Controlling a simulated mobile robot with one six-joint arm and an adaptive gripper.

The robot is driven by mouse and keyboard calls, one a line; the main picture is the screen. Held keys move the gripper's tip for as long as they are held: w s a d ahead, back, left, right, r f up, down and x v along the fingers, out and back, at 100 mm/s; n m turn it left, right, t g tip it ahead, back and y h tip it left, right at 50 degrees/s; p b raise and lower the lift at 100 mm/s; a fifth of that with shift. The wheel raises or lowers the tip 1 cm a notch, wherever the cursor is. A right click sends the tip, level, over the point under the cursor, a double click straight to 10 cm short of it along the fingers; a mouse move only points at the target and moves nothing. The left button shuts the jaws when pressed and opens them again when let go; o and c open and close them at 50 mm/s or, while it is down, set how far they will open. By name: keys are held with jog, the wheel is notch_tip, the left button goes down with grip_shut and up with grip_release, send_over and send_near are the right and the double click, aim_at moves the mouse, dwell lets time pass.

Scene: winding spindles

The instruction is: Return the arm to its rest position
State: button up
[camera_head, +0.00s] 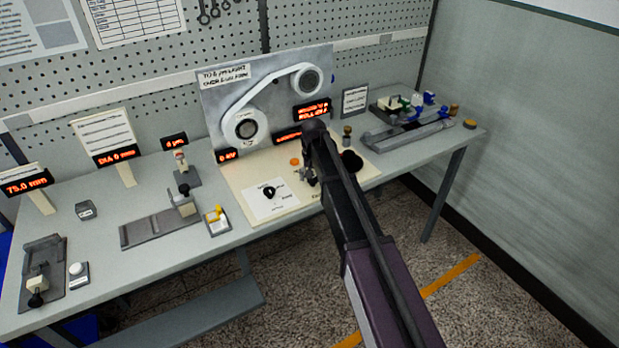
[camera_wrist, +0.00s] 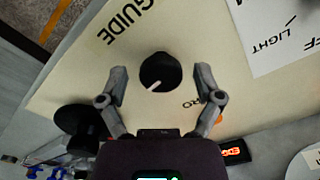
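My arm (camera_head: 365,235) reaches from the lower right over the bench to the winding panel. My gripper (camera_wrist: 161,78) is open in the wrist view, with one finger on each side of a black knob (camera_wrist: 158,70) with a white pointer line. Gaps show between the fingers and the knob. The knob sits on a cream plate (camera_wrist: 90,75) marked GUIDE. In the head view my gripper (camera_head: 307,176) is small and low over the cream base, partly hidden by the arm, and the knob under it cannot be made out.
The bench (camera_head: 265,238) holds a tape-wheel panel (camera_head: 285,75), another black knob (camera_head: 268,191), slide fixtures (camera_head: 158,228), red displays (camera_head: 116,155) and, at right, a rail (camera_head: 408,133) with small coloured parts. The floor (camera_head: 400,230) in front is clear.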

jog(key=shift+w+f, duration=0.1)
jog(key=shift+w, duration=0.05)
jog(key=shift+s+d+r+p, duration=0.1)
jog(key=shift+s+r+p, duration=0.1)
jog(key=shift+r+p, duration=0.1)
jog(key=shift+s+d+r+n+p, duration=0.3)
jog(key=shift+s+r+p, duration=0.3)
jog(key=shift+s+r, duration=0.05)
jog(key=s+d+f+b, duration=0.1)
jog(key=s+d, duration=2)
jog(key=s, duration=0.3)
jog(key=shift+f, duration=0.25)
jog(key=shift+s, duration=0.1)
